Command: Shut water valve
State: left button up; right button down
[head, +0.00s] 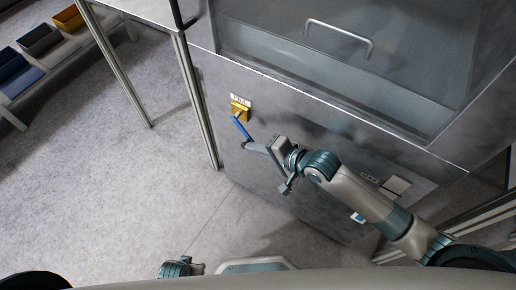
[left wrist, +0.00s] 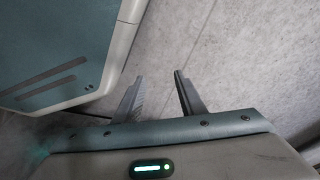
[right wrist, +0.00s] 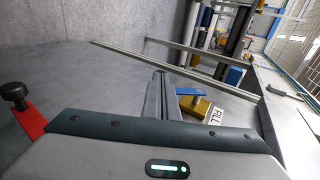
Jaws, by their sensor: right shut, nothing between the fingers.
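The water valve has a yellow body (head: 240,109) on the front of the grey metal cabinet, under a small label. Its blue lever (head: 242,128) slants down and right from the body in the head view. My right gripper (head: 252,147) is shut and empty, its fingertips close to the lever's lower end; I cannot tell if they touch. In the right wrist view the shut fingers (right wrist: 160,95) are just left of the blue lever (right wrist: 190,92) and yellow body (right wrist: 197,108), beside a label reading FILL (right wrist: 215,114). My left gripper (left wrist: 162,92) is open and empty above the floor.
The cabinet (head: 300,130) has a clear lid with a handle (head: 340,35). A red part with a black knob (right wrist: 15,95) shows at the left of the right wrist view. A metal-legged table (head: 190,90) stands left of the valve. The floor (head: 110,190) is clear.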

pick_arm(q)
jog(key=shift+f, duration=0.1)
dwell(0.3)
